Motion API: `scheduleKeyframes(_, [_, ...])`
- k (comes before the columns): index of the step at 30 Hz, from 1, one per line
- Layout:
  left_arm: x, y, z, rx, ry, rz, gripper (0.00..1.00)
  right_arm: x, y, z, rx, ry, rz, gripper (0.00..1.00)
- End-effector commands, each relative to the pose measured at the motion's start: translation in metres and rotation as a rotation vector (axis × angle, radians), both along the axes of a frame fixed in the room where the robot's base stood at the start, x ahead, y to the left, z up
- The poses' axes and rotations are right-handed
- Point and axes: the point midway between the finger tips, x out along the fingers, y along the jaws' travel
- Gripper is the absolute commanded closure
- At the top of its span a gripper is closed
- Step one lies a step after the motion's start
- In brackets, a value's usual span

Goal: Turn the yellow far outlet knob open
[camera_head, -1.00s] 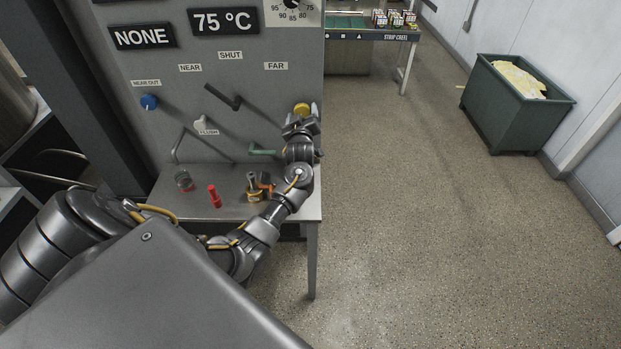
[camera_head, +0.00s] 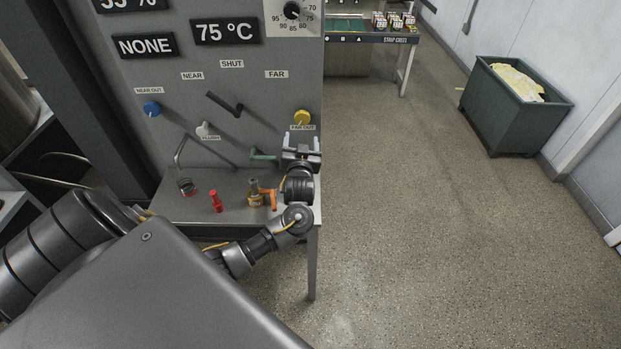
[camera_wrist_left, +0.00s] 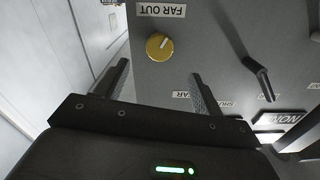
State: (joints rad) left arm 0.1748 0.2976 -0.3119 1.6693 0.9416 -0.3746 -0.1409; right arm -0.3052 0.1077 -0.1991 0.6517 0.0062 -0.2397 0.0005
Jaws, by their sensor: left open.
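The yellow far outlet knob (camera_head: 302,117) is on the right edge of the grey panel, above its FAR OUT label (camera_head: 302,127). It also shows in the left wrist view (camera_wrist_left: 159,46), with a pointer mark on its face. My left gripper (camera_head: 301,139) is open and empty, just below the knob and label in the head view. In the wrist view its two fingers (camera_wrist_left: 160,82) stand apart, with the knob beyond their tips and roughly between them. The fingers do not touch the knob. My right gripper is not in view.
A blue knob (camera_head: 152,108), a black lever (camera_head: 226,104) and a green handle (camera_head: 263,155) are on the panel. A red piece (camera_head: 215,201) and a brass fitting (camera_head: 255,193) stand on the shelf (camera_head: 185,211). A green bin (camera_head: 513,105) stands right; the floor is clear.

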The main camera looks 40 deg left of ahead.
Motion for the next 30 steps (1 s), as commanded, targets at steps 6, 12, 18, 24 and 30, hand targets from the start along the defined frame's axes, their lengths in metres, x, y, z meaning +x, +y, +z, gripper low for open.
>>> scheduleKeyframes(6, [-0.017, -0.026, -0.034, -0.078, 0.099, -0.077, 0.32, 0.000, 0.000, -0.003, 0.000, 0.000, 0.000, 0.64])
scheduleKeyframes(12, [-0.033, -0.050, -0.065, -0.147, 0.202, -0.149, 0.32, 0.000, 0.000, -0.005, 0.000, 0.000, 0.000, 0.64])
scheduleKeyframes(18, [-0.052, -0.073, -0.096, -0.206, 0.304, -0.212, 0.32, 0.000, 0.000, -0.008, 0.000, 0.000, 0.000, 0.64])
scheduleKeyframes(24, [-0.074, -0.093, -0.127, -0.252, 0.407, -0.267, 0.32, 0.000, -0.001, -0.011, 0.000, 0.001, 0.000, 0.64])
scheduleKeyframes(30, [-0.092, -0.107, -0.157, -0.277, 0.492, -0.303, 0.32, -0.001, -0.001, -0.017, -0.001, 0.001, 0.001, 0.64])
